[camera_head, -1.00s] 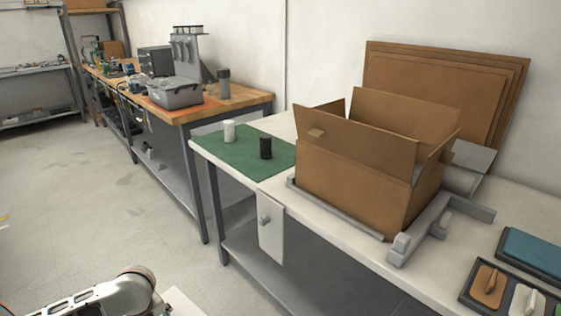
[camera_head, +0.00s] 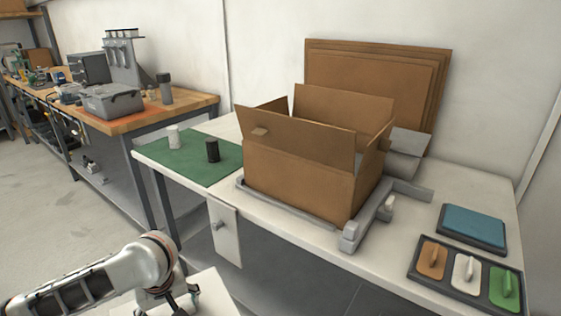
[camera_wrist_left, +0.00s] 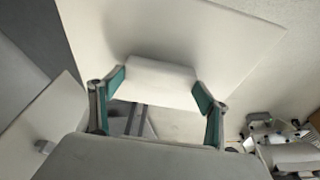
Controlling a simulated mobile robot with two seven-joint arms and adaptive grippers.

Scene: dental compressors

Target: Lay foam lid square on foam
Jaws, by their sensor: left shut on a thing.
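The foam lid is a flat white panel (camera_head: 214,295) at the bottom of the head view, partly cut off by the frame edge. In the left wrist view the white panel (camera_wrist_left: 190,32) fills the top, with a white block (camera_wrist_left: 155,82) on it between the fingers. My left gripper (camera_wrist_left: 158,98) is shut on this block, with a teal pad on each side; in the head view the gripper (camera_head: 172,305) is partly cut off. The open cardboard box (camera_head: 300,180) stands on the white table. Its inside is hidden by its walls, so no foam shows. My right gripper is out of view.
Grey rails (camera_head: 365,222) run along the box base. A green mat (camera_head: 190,158) holds a white and a black cylinder. A blue pad (camera_head: 474,225) and a tray with coloured handled pieces (camera_head: 465,275) lie at right. A white panel (camera_head: 225,232) hangs at the table's front edge.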

